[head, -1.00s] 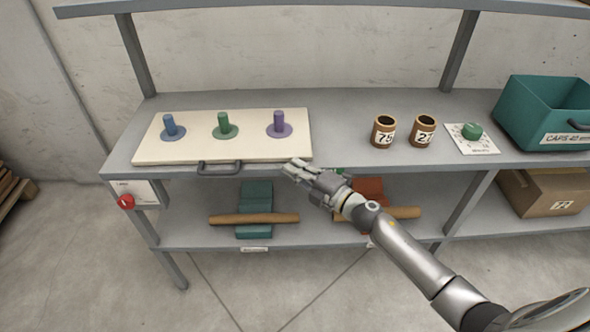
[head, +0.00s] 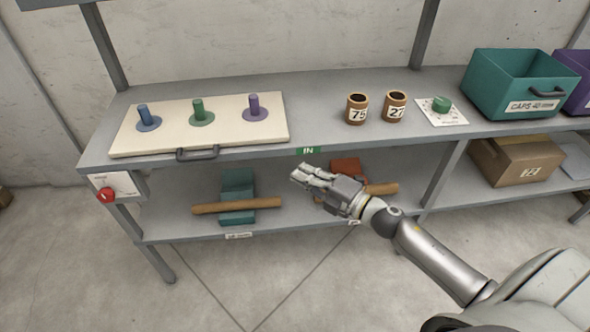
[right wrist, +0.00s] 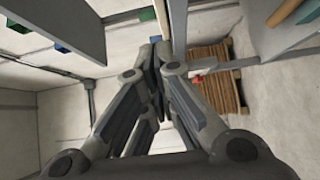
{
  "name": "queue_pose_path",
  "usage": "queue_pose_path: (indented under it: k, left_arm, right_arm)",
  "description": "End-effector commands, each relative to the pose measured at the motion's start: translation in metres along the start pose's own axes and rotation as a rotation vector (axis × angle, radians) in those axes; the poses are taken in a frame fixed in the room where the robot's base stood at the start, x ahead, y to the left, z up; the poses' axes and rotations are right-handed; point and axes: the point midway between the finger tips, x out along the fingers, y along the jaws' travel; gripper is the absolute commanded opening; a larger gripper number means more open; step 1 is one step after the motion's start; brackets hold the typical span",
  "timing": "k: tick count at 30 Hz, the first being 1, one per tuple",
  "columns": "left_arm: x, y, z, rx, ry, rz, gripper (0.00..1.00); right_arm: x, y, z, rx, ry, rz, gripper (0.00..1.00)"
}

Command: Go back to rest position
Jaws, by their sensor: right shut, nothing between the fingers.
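My right gripper (head: 300,174) is shut and empty in the head view. It hangs in front of the bench, below the front edge of the upper shelf (head: 330,120). In the right wrist view its fingers (right wrist: 155,62) are together with nothing between them. My left gripper is in neither view. A cream board (head: 225,136) with a handle (head: 197,153) lies on the upper shelf at left. It bears a blue peg (head: 144,114), a green peg (head: 198,110) and a purple peg (head: 254,105), all upright.
Two brown cups (head: 356,110) (head: 395,105) stand right of the board. A green knob (head: 441,104) sits on a white card. A teal bin (head: 505,85) is farther right. Wooden rollers (head: 235,206) lie on the lower shelf. The floor (head: 290,290) in front is clear.

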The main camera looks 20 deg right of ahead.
Motion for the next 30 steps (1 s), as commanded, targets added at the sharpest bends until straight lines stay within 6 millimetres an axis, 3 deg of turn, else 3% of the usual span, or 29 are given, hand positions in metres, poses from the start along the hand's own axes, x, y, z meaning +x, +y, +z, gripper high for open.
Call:
queue_pose_path:
  k: [7,20,23,25,30]
  left_arm:
    - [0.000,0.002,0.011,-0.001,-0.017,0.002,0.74]
    - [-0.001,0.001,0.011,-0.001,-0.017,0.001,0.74]
    - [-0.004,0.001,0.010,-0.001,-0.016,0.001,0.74]
    - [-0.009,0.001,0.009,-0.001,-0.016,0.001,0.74]
    - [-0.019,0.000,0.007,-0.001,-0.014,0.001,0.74]
  right_arm:
    - [-0.004,0.000,0.000,0.000,0.001,0.000,0.00]
    - [-0.004,-0.006,0.002,0.018,-0.012,-0.009,0.00]
    - [-0.009,-0.033,0.014,0.102,-0.069,-0.047,0.00]
    - [-0.017,-0.068,0.025,0.207,-0.143,-0.095,0.00]
    - [-0.062,-0.185,0.038,0.527,-0.380,-0.255,0.00]
